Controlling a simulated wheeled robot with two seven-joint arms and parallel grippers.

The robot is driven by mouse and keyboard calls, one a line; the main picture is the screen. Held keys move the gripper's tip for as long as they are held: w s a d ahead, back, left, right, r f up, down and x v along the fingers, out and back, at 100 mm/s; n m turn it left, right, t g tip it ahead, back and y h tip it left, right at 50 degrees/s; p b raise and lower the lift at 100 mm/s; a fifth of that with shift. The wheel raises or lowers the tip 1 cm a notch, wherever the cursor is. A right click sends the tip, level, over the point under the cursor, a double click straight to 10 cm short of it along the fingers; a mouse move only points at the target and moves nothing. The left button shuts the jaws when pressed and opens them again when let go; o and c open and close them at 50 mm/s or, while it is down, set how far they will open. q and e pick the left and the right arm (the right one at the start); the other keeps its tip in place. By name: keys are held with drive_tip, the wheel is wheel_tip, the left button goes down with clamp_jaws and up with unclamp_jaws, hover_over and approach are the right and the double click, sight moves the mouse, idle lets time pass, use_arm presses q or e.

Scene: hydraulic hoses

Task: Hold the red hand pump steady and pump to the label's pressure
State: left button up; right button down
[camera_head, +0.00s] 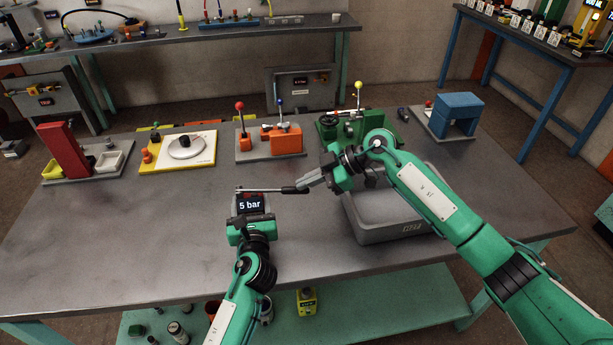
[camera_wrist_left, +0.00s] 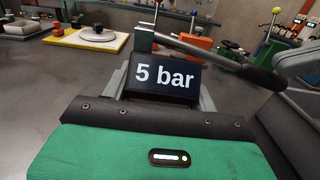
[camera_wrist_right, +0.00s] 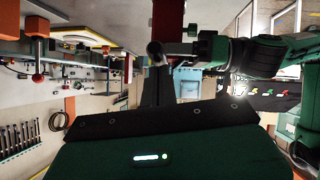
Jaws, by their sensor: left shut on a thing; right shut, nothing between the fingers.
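The hand pump stands on the grey table in front of me, mostly hidden by my left gripper (camera_head: 248,216). Its dark label (camera_head: 250,204) reads "5 bar", and the label is also readable in the left wrist view (camera_wrist_left: 165,78). A little red shows behind the label. My left gripper is shut on the pump body. The pump's lever (camera_head: 270,190) extends right, roughly level, to a dark grip end; it also crosses the left wrist view (camera_wrist_left: 210,56). My right gripper (camera_head: 303,186) is shut and empty at the lever's grip end; I cannot tell whether they touch.
A grey bin (camera_head: 385,218) sits right of the pump, under my right arm. Along the back stand a red post station (camera_head: 62,148), a yellow-edged plate (camera_head: 205,150), an orange station (camera_head: 270,145), a green station (camera_head: 350,128) and a blue block (camera_head: 455,115). The table's left front is clear.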

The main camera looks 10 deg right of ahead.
drive_tip(key=shift+f, duration=0.4)
drive_tip(key=shift+d, duration=0.1)
drive_tip(key=s+d+r, duration=0.1)
drive_tip(key=d+r, duration=0.7)
drive_tip(key=r, duration=0.2)
drive_tip(key=shift+s+d+r, duration=0.2)
drive_tip(key=shift+s+d, duration=0.1)
idle(1.5)
drive_tip(key=a+r+h, duration=0.4)
drive_tip(key=a+r, duration=0.1)
drive_tip(key=r, duration=0.3)
drive_tip(key=shift+s+a+r+h, duration=0.15)
drive_tip(key=shift+a+r+h, duration=0.05)
drive_tip(key=shift+h, duration=0.2)
